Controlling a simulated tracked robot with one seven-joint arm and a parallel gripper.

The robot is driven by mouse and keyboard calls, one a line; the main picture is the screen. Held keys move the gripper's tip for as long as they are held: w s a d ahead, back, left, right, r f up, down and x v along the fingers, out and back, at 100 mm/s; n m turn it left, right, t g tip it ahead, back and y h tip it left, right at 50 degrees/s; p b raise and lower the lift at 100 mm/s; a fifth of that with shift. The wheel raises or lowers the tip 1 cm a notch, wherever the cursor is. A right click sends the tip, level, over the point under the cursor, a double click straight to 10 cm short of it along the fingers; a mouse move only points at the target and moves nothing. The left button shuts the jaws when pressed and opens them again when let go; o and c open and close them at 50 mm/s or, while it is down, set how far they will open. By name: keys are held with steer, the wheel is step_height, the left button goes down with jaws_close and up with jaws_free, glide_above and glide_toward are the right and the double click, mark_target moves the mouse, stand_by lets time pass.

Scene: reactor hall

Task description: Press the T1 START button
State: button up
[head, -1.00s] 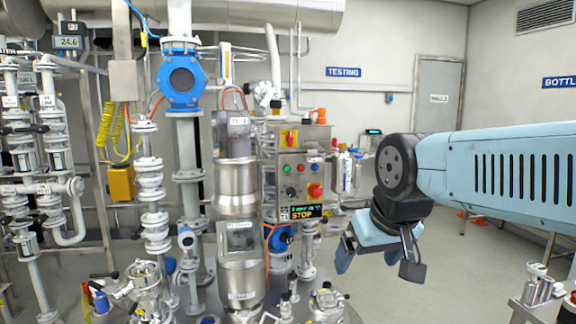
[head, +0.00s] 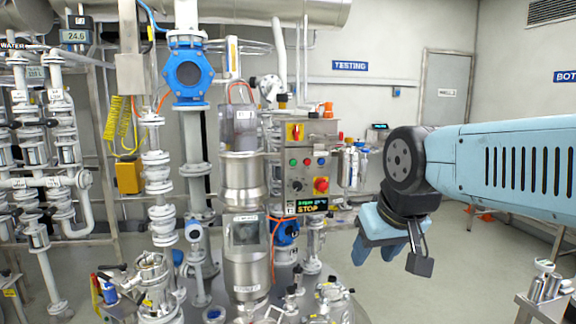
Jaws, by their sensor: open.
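The control box (head: 308,165) is a grey panel beside the steel vessel in the middle of the head view. A lit display (head: 311,205) below reads STOP. The button labels are too small to read, so I cannot tell which is T1 START. My gripper (head: 387,258) is open and empty, pointing down, right of and below the panel, apart from it.
A steel vessel (head: 244,180) stands directly left of the panel. White pipework and a blue valve (head: 188,74) fill the left. A small table (head: 545,305) with metal cylinders stands at the lower right.

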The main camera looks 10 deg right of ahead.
jaws_close()
stand_by(1.1)
